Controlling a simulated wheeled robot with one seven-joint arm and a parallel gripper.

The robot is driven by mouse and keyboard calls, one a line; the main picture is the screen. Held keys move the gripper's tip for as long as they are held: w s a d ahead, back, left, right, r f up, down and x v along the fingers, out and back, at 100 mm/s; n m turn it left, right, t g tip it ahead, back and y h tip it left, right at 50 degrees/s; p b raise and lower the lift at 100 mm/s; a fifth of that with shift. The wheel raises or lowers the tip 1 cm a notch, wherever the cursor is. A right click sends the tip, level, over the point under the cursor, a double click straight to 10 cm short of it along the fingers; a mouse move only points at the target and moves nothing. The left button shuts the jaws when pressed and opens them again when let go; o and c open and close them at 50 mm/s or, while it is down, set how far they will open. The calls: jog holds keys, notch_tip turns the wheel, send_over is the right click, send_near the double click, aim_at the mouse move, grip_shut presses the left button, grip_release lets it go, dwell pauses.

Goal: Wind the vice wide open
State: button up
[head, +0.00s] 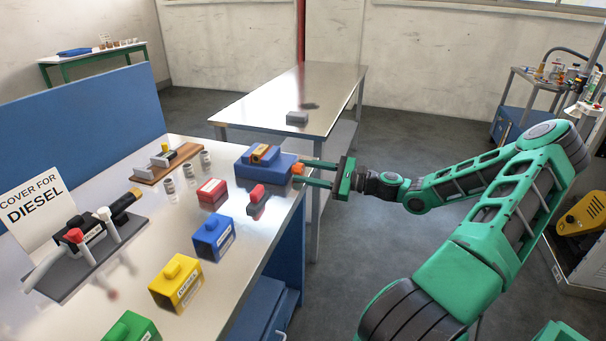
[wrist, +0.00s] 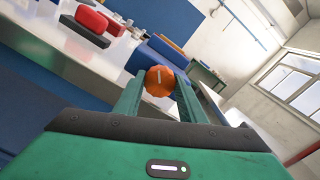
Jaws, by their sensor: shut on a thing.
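The vice (head: 265,164) is a blue block at the far right corner of the near metal bench, with an orange and dark piece on its top. Its orange knob (head: 298,169) faces right, towards my arm. My gripper (head: 302,173) reaches in from the right, with its green fingers on either side of the knob. In the wrist view, the knob (wrist: 160,80) sits between the fingertips (wrist: 158,84), and a pale line marks its face. My gripper is shut on the knob. How far the vice's jaws stand apart is too small to tell.
A red box (head: 212,191) and a small red-and-grey piece (head: 257,194) stand near the vice. Blue (head: 212,237) and yellow (head: 176,282) boxes line the bench's front. A second metal table (head: 300,90) behind holds a grey block (head: 297,118). Floor is clear beneath my arm.

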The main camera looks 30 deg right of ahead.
dwell(0.4)
jog(key=o, duration=1)
jog(key=shift+s, duration=0.1)
jog(key=shift+o, duration=0.2)
jog(key=v, duration=1)
jog(key=shift+s+d, duration=0.2)
jog(key=shift+d, duration=0.15)
